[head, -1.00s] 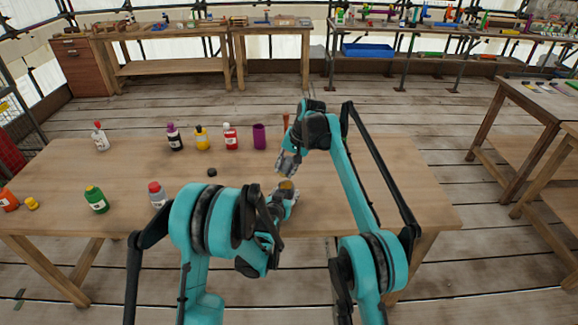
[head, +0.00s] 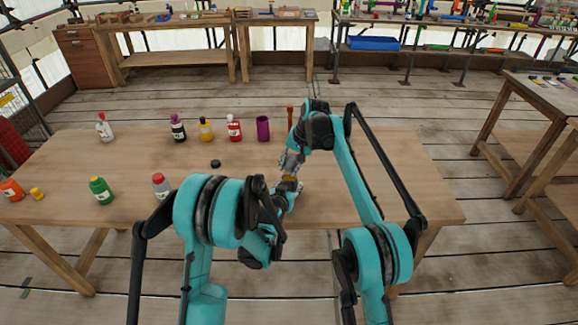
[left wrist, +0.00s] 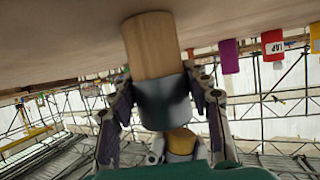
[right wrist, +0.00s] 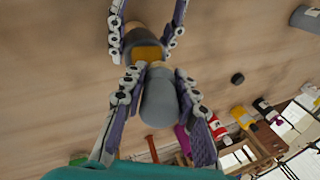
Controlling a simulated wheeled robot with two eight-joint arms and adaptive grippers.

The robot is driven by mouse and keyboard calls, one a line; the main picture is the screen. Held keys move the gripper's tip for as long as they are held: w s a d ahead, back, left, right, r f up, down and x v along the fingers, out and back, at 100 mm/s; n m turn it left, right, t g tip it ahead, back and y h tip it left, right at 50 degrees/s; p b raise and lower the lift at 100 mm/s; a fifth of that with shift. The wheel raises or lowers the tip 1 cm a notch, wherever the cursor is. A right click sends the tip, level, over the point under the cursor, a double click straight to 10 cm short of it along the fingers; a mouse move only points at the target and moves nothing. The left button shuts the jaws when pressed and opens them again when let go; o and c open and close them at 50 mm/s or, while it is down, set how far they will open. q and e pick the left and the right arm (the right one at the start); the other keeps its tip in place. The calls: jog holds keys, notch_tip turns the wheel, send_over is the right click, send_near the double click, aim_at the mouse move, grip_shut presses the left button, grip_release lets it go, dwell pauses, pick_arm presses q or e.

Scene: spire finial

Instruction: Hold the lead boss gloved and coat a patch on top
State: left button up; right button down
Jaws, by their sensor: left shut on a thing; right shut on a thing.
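My left gripper (head: 288,194) is shut around the grey part of the boss, near the table's front edge. The boss (left wrist: 152,48) has a tan cylindrical end towards the table and a grey part between my fingers. Its top shows an ochre patch (right wrist: 147,53) in the right wrist view. My right gripper (head: 290,165) is just above, shut on a small applicator (right wrist: 160,105) with a grey rounded body and tan tip. The tip is at the ochre patch and looks in contact. In the head view the grippers mostly hide both pieces.
On the table (head: 380,185) stand a purple cup (head: 263,128), a red bottle (head: 234,127), a yellow bottle (head: 205,128) and other bottles at the back left. A green bottle (head: 100,190) stands front left. A black disc (head: 215,163) lies mid-table. The right side is clear.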

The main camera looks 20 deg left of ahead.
jog(key=shift+f, duration=0.7)
dwell(0.5)
jog(key=shift+a, duration=0.1)
jog(key=shift+a, duration=0.45)
jog(key=shift+d+f, duration=0.1)
jog(key=shift+d, duration=1.05)
jog(key=shift+a, duration=1.15)
jog(key=shift+d, duration=1.1)
jog(key=shift+a, duration=1.1)
jog(key=shift+d, duration=0.6)
